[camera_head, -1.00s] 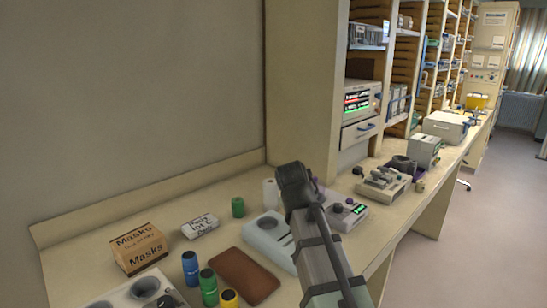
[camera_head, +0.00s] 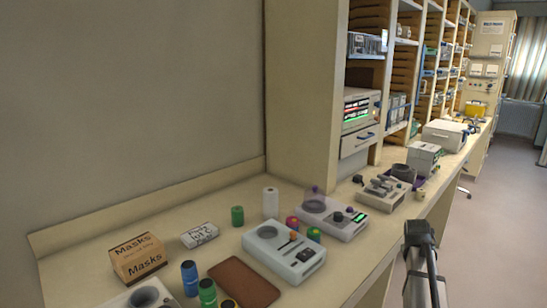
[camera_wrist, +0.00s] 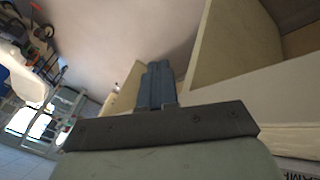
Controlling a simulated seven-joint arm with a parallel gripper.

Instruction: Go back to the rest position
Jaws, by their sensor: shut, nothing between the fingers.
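My gripper (camera_wrist: 157,84) shows in the wrist view, its two blue-grey fingers pressed together with nothing between them. It points at open space, with a pale wall and cabinet edges beyond. In the head view a dark and grey part of my arm stands at the lower right, off the front edge of the bench (camera_head: 341,287). The fingers cannot be made out in the head view.
The bench holds a masks box (camera_head: 138,258), a brown pad (camera_head: 243,283), a white roll (camera_head: 270,202), two grey-white devices (camera_head: 285,251) (camera_head: 331,216) and several small coloured containers. Shelving (camera_head: 355,95) rises behind. Open floor (camera_head: 485,250) lies to the right.

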